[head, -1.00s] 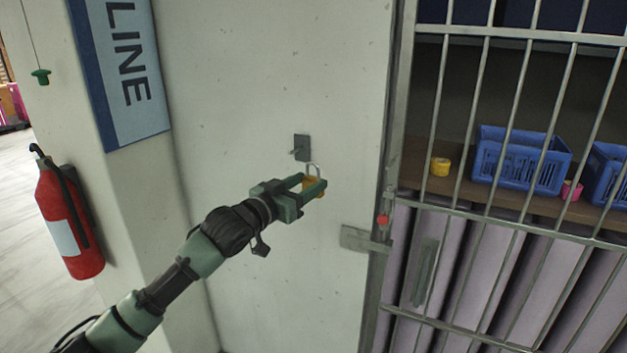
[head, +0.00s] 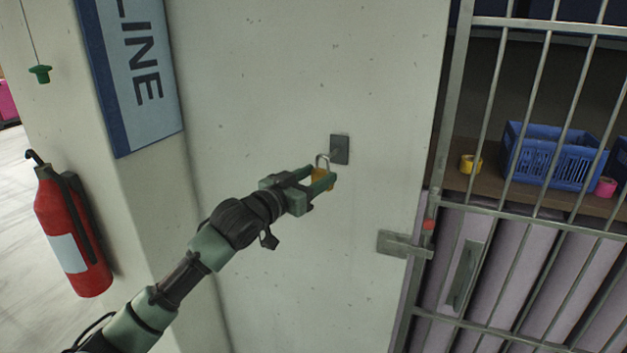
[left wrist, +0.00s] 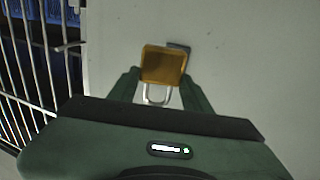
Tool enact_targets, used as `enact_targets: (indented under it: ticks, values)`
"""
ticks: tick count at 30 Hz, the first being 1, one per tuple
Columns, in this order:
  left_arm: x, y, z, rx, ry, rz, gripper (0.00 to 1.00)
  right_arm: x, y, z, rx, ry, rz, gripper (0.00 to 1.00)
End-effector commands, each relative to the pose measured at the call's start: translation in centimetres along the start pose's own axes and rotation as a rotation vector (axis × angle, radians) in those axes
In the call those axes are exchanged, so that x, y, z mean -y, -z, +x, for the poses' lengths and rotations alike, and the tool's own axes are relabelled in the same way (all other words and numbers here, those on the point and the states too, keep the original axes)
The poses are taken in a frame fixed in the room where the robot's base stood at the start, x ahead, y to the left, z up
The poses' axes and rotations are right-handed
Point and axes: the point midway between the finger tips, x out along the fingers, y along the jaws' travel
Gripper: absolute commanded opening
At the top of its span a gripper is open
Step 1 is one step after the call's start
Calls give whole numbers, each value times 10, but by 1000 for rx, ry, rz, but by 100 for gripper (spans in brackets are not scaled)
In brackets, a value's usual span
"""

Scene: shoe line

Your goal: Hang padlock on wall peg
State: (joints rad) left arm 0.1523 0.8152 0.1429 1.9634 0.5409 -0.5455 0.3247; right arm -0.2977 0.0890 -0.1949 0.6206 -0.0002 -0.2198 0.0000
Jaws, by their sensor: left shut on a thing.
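My left gripper (head: 321,182) is shut on a yellow-brown padlock (head: 323,179) in front of the pale wall. The padlock is upright in the head view, with its open-looped silver shackle (head: 322,160) on top. A dark grey plate with a short peg (head: 340,149) is on the wall, just right of and above the shackle. I cannot tell whether shackle and peg touch. In the left wrist view the padlock (left wrist: 163,65) sits between the fingers with its shackle toward me, and part of the plate (left wrist: 179,47) shows behind it. My right gripper is not in view.
A barred gate (head: 490,110) with a latch (head: 405,245) stands to the right. Behind it are a blue basket (head: 553,158) and yellow tape (head: 470,164). A red fire extinguisher (head: 72,235) and a blue sign (head: 130,75) are left. The wall around the peg is clear.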

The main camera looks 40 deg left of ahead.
Motion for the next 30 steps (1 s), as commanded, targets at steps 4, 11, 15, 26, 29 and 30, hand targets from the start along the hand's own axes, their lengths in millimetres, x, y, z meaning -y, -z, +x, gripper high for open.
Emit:
enact_targets:
  ticks: [4, 11, 15, 26, 29, 30]
  values:
    - [3, 0, 9, -3, 0, 0, 0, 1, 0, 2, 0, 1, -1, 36]
    - [6, -1, 22, -3, 0, 1, 0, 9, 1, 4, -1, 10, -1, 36]
    - [8, -2, 30, -4, 0, 0, 0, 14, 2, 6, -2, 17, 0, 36]
    - [14, -3, 51, -4, 0, -1, 0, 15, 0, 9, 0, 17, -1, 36]
    - [16, -4, 57, -4, 0, 0, 0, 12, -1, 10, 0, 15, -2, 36]
    - [16, -3, 59, -4, 1, 1, 0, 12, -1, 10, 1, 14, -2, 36]
